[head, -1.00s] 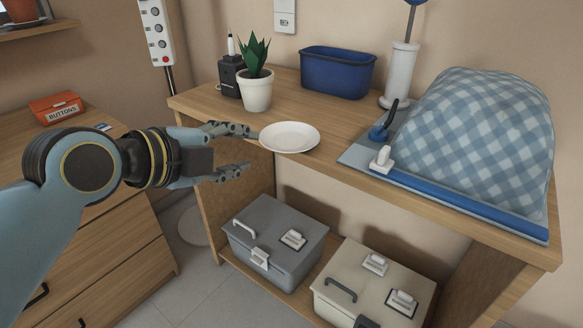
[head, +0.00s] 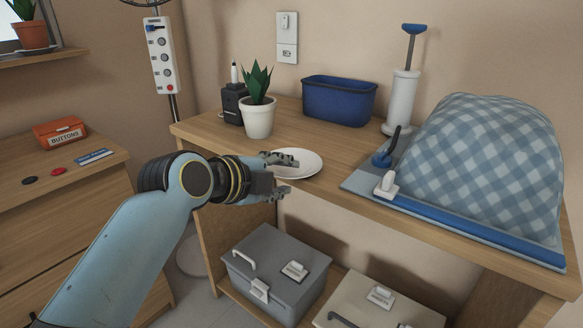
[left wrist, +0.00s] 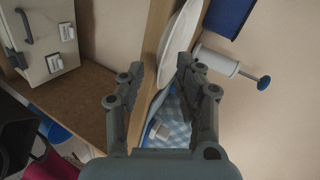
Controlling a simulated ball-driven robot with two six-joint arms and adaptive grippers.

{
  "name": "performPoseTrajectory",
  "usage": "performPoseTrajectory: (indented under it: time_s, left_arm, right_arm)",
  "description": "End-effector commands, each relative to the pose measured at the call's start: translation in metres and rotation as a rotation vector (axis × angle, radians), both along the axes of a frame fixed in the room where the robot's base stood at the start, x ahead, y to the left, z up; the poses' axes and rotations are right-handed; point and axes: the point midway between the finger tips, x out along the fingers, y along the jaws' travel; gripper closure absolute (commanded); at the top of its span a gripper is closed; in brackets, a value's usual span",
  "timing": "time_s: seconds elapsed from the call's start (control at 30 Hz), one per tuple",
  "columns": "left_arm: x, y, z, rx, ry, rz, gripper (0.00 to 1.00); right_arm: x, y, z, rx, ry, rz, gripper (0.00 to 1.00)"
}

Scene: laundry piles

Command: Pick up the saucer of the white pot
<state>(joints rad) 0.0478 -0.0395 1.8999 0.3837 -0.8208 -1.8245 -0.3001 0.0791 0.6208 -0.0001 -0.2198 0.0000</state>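The white saucer (head: 304,163) lies flat at the shelf top's front edge, in front and to the right of the white pot (head: 258,122) with its spiky green plant. My left gripper (head: 284,175) is at the saucer's near left side, open, with one finger over the saucer's rim and the other lower, in front of the table edge. In the left wrist view the saucer (left wrist: 180,38) appears nearly edge-on, just beyond and between the open fingers (left wrist: 160,70). Contact cannot be told. My right gripper is not in view.
A grey box (head: 275,275) and a cream box (head: 375,300) stand below.

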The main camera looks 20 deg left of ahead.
Motion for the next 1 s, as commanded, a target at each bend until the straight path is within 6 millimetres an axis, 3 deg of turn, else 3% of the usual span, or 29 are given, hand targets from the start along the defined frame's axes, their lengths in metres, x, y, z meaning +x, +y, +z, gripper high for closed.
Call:
performPoseTrajectory:
  time_s: [0.13, 0.4, 1.0]
  left_arm:
    - [-0.0002, 0.0002, 0.0006, 0.000, -0.001, 0.000, 0.67]
    - [-0.0004, 0.0003, 0.0006, 0.000, -0.001, 0.000, 1.00]
    - [0.0013, 0.0024, 0.0061, 0.000, -0.001, 0.003, 1.00]
  right_arm:
    - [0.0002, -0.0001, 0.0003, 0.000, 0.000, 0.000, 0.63]
    - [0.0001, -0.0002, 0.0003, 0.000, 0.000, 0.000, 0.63]
    - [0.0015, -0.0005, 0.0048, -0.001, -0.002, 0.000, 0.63]
